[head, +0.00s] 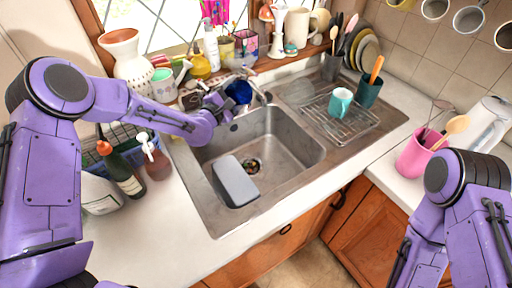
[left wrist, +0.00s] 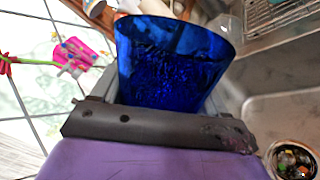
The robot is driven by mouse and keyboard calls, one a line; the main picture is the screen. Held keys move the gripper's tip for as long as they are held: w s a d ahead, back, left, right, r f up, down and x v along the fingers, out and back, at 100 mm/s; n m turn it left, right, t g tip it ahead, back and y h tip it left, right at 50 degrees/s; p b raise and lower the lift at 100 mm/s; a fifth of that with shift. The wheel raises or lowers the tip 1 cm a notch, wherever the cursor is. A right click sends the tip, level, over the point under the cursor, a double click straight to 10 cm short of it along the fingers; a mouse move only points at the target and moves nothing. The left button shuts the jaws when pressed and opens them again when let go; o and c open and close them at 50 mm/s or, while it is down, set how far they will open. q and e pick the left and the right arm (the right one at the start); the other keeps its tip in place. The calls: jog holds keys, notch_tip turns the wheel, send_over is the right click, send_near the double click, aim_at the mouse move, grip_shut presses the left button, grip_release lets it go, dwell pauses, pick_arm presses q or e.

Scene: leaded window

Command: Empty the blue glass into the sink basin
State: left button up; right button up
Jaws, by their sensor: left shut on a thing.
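The blue glass (head: 238,92) is at the back left corner of the sink in the head view, at the end of my left arm. My left gripper (head: 222,104) is shut on it. In the left wrist view the blue glass (left wrist: 172,62) fills the middle, and a rippled surface shows through its side; I cannot tell how much it holds. The sink basin (head: 285,140) is grey metal, in front and right of the glass. Its drain (left wrist: 294,160) shows at lower right in the wrist view. My right gripper is out of view; only my right arm shows.
A grey rectangular tub (head: 235,181) lies in the basin near the drain. The faucet (head: 262,92) stands close beside the glass. A drying rack (head: 345,122) with a teal mug (head: 340,102) is right of the basin. Bottles (head: 122,172) stand left of the sink.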

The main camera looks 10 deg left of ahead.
pick_arm(q)
jog(key=shift+f+m, duration=0.15)
jog(key=shift+m, duration=0.45)
jog(key=shift+d+f+m+b, duration=0.15)
jog(key=shift+f+m+b, duration=0.25)
jog(key=shift+m, duration=0.5)
jog(key=shift+s+d+m+b, duration=0.2)
jog(key=shift+d+m+b, duration=0.1)
jog(key=shift+d+m, duration=0.3)
jog(key=shift+a+f+m+b, duration=0.3)
jog(key=shift+a+m+b, duration=0.1)
jog(key=shift+a+m, duration=0.35)
jog(key=shift+d+f+m+b, duration=0.3)
jog(key=shift+f+m+b, duration=0.05)
jog(key=shift+m+b, duration=0.45)
